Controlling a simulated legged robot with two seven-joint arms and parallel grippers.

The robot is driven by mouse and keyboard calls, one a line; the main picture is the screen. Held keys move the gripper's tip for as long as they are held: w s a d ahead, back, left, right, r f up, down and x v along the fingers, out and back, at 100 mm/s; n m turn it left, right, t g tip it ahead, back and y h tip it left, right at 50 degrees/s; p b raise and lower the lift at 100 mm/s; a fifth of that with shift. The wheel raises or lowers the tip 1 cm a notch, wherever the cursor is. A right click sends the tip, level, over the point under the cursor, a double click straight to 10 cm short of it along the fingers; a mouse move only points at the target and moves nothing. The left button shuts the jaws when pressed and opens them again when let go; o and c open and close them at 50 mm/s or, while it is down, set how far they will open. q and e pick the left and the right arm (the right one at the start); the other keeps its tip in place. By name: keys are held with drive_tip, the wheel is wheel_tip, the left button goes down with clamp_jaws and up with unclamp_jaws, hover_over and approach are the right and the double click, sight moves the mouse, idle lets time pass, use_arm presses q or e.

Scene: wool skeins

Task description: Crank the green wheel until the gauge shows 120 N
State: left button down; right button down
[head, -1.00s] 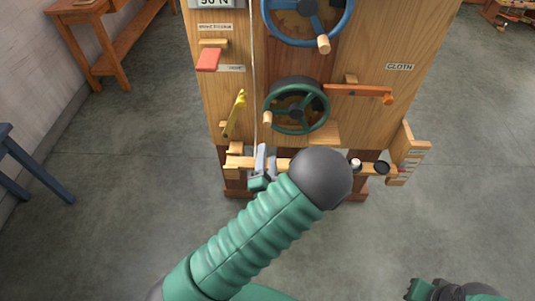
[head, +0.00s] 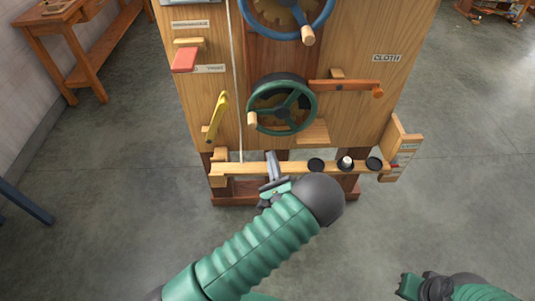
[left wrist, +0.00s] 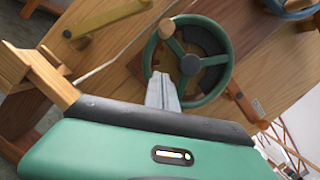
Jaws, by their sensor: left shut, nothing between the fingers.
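The green wheel (head: 282,113) is mounted on the front of an upright wooden panel. Its pale wooden crank knob (head: 251,119) is at the wheel's left, slightly below the hub. The wheel (left wrist: 190,65) and knob (left wrist: 166,28) also show in the left wrist view. My left gripper (head: 271,157) is shut and empty, below the wheel in the head view. In the left wrist view its fingertips (left wrist: 161,78) overlap the wheel's rim; I cannot tell whether they touch. The gauge (head: 190,2) is cut off by the top edge, its reading out of view. My right gripper (head: 407,287) is low at the right.
A blue wheel (head: 327,22) is above the green one. A yellow lever (head: 216,117), a red paddle (head: 184,60) and an orange lever (head: 350,88) flank them. A wooden rail (head: 235,169) with round dark pieces runs below. Grey floor is open around the panel.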

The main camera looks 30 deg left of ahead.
use_arm(q)
drive_tip(key=w+a+r, duration=0.4)
drive_tip(key=a, duration=0.3)
drive_tip(key=shift+w+r, duration=0.25)
drive_tip(key=shift+r, duration=0.05)
drive_tip(key=shift+s+a+r+p, duration=0.1)
drive_tip(key=shift+a+r+p, duration=0.1)
drive_tip(key=shift+r+p, duration=0.3)
drive_tip(key=shift+s+a+r+p, duration=0.1)
drive_tip(key=shift+a+r+p, duration=0.1)
drive_tip(key=shift+r+p, duration=0.3)
drive_tip(key=shift+f, duration=0.15)
